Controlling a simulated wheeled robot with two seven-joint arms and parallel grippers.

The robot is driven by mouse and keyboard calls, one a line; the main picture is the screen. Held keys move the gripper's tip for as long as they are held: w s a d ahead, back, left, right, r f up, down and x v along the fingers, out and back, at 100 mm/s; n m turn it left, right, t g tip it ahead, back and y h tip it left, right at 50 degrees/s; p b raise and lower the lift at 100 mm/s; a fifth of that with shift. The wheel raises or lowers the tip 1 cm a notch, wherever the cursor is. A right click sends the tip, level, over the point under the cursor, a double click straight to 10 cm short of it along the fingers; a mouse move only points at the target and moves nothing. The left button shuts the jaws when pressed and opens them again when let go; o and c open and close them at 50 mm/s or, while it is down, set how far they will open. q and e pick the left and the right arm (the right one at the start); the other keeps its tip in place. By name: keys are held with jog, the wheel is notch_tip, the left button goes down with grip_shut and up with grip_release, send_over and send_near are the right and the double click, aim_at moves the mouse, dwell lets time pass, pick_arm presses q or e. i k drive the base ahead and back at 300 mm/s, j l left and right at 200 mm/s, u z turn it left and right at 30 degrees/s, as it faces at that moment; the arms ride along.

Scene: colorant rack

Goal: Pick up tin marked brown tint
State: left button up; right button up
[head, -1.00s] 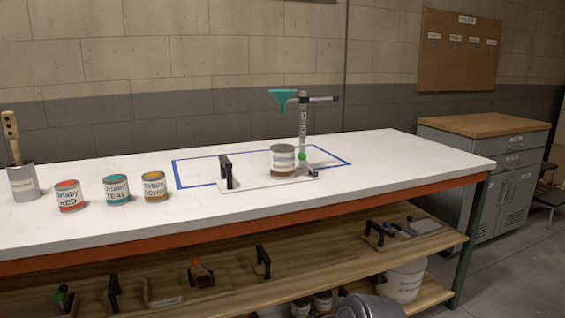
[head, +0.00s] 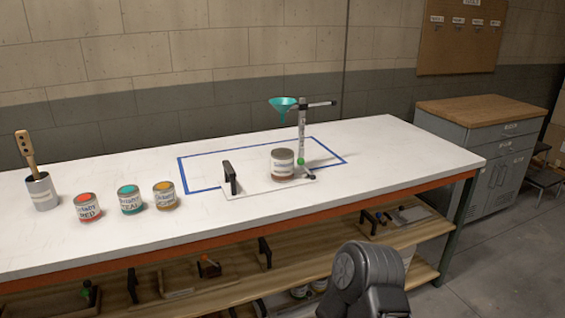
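No tin with a readable brown tint mark shows in the head view. A tin with a pale label and brownish top (head: 282,163) stands upright on a white board with a black handle (head: 240,190); its label is too small to read. Tins marked RED (head: 87,210) and TEAL (head: 131,203) and an ochre-topped tin (head: 165,196) stand in a row at the left of the white bench top (head: 350,200). Pale tins (head: 300,291) show partly, low under the bench, their marks unreadable. Neither gripper is in view; a dark grey link of my arm shows at the bottom right.
A teal funnel (head: 283,103) hangs on a stand (head: 301,135) behind the boarded tin, within a blue taped outline (head: 218,153). A metal pot with a wooden-handled tool (head: 42,192) stands far left. The wooden shelf (head: 225,290) below holds handled boards. A grey cabinet (head: 490,150) stands right.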

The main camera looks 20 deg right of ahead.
aim_at(281, 159)
jog(key=i+l+z, duration=0.1)
jog(key=l, duration=0.35)
jog(key=i+l+z, duration=0.1)
jog(key=l, duration=0.3)
jog(key=i+l+z, duration=0.1)
jog(key=l, duration=0.35)
jog(key=i+l+z, duration=0.15)
jog(key=l, duration=0.25)
jog(key=i+l+z, duration=0.1)
jog(key=i+l, duration=0.2)
jog(key=i+l+z, duration=0.1)
jog(key=l, duration=0.3)
jog(key=i, duration=0.1)
